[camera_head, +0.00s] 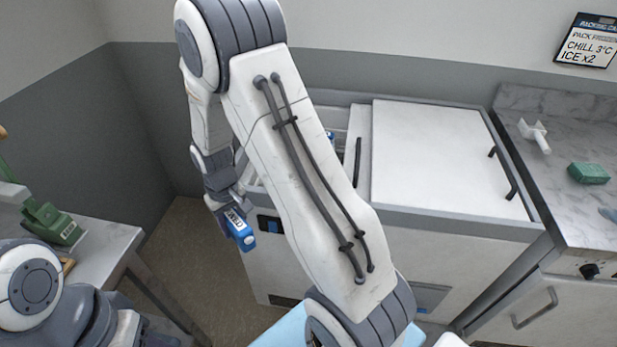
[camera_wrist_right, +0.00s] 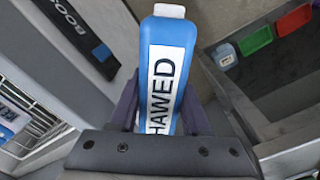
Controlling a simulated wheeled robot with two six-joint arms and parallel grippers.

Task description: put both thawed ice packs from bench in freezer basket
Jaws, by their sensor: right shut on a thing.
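My right gripper (camera_head: 232,212) is shut on a blue ice pack (camera_head: 241,234), held in the air in front of the freezer's left front corner. In the right wrist view the ice pack (camera_wrist_right: 165,60) has a white cap and a label ending in "HAWED", and it sits between the fingers (camera_wrist_right: 160,115). The chest freezer (camera_head: 440,155) has a white lid, and its left part is open. A small blue thing (camera_head: 330,136) shows in that opening; what it is cannot be told. My right arm hides much of the opening, and I cannot make out the basket. My left gripper is out of view.
A bench (camera_head: 95,245) at left holds a green object (camera_head: 52,222). A marble counter (camera_head: 585,215) at right bears a white tool (camera_head: 535,134) and a green box (camera_head: 589,173). A sign (camera_head: 587,42) reads "CHILL 3°C, ICE x2". Floor lies open between bench and freezer.

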